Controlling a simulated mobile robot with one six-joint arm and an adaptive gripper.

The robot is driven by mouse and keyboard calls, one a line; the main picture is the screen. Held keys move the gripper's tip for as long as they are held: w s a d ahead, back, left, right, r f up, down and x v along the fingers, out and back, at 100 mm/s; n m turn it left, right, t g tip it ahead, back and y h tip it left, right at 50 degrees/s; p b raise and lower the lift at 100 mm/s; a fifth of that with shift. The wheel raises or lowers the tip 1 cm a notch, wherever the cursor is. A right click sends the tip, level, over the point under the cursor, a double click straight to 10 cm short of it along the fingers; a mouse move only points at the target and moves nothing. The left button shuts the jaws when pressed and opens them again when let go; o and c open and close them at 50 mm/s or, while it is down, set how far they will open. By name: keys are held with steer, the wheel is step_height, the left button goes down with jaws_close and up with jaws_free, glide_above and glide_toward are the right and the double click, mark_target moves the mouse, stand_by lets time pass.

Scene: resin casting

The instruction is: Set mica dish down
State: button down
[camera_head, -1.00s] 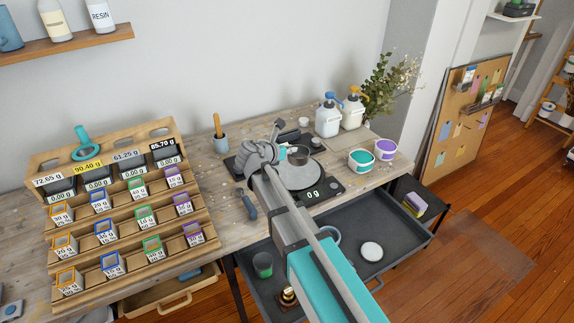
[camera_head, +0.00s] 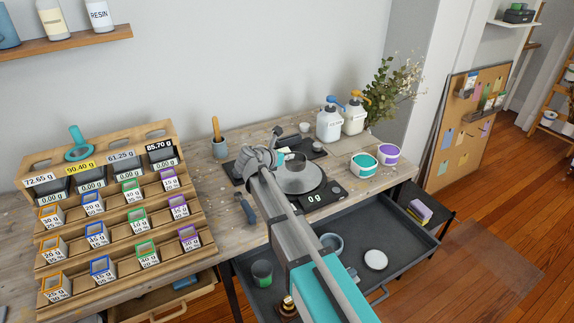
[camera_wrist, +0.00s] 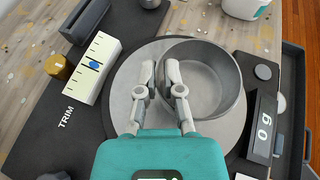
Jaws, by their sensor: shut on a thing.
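The mica dish (camera_wrist: 212,72) is a round grey bowl in the wrist view, over the right part of the scale's round grey plate (camera_wrist: 122,92). My gripper (camera_wrist: 160,68) is shut on the dish's left wall, one finger on each side of the rim. In the head view my gripper (camera_head: 266,158) and the dish (camera_head: 294,160) are over the back of the plate, partly hidden by my arm. I cannot tell whether the dish touches the plate. The scale display (camera_wrist: 264,126) reads 0 g. The dish's inside looks empty.
A white TRIM slider (camera_wrist: 92,68) lies left of the plate. Two pump bottles (camera_head: 329,123) and two tubs (camera_head: 364,165) stand to the right. A rack of small boxes (camera_head: 112,210) stands left. An open drawer (camera_head: 350,228) sits below the table's front edge.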

mark_target(286, 171)
steer(key=shift+w+a+f+b, duration=0.15)
steer(key=shift+w+f+b, duration=0.2)
steer(key=shift+f+b, duration=1.65)
steer(key=shift+b, duration=0.05)
steer(key=shift+f, duration=0.1)
steer(key=c, duration=0.8)
jaws_free()
steer(key=shift+a+r, duration=0.1)
steer(key=shift+r, duration=0.1)
steer(key=p+v, duration=0.5)
steer(key=v, duration=0.7)
steer(key=shift+f, duration=0.1)
